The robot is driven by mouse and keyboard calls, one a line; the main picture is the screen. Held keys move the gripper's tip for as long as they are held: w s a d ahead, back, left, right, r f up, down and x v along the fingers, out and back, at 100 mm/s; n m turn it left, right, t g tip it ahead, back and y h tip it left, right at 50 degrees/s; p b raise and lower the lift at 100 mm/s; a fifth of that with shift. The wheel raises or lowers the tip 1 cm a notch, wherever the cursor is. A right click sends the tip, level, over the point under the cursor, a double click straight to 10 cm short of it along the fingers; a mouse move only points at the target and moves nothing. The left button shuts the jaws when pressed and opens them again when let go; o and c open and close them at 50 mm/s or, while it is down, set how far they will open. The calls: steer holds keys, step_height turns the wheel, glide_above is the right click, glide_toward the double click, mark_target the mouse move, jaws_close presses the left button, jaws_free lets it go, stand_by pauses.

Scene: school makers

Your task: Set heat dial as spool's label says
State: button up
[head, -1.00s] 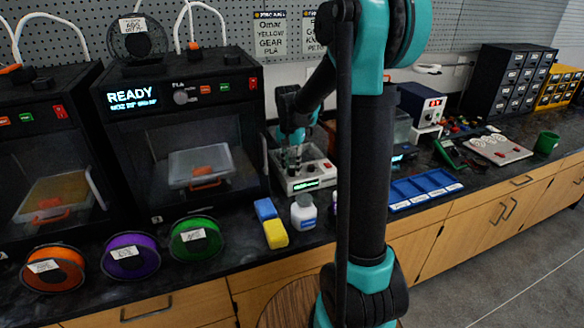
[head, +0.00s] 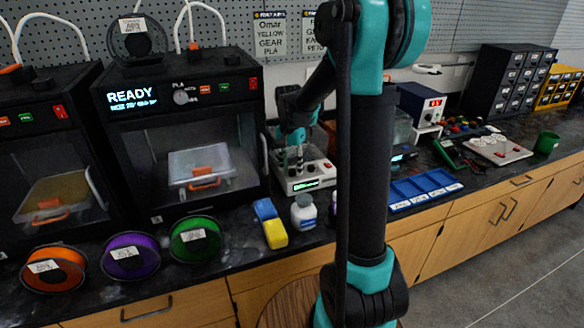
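The black printer (head: 182,130) in the middle-left of the head view has a lit READY display (head: 132,97). A grey round dial (head: 181,97) sits on its front panel, right of the display, with PLA lettering near it. A spool (head: 138,42) on top of this printer carries a white label (head: 132,25), its lettering too small to read surely. My gripper (head: 296,163) is to the right of the printer, small and partly behind my own arm. It is over a pale device with a green display (head: 304,176), apart from the dial. Its finger opening cannot be made out.
Orange (head: 53,269), purple (head: 130,256) and green (head: 196,240) spools with white labels stand before the printers. A white bottle (head: 304,212), a yellow block (head: 275,234) and a blue tray (head: 425,189) are on the dark counter. A second printer (head: 48,160) is at left.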

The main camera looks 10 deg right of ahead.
mark_target(291, 170)
steer(key=shift+r, duration=0.1)
step_height(291, 170, up, 12)
steer(key=shift+w+a, duration=0.2)
stand_by(0.5)
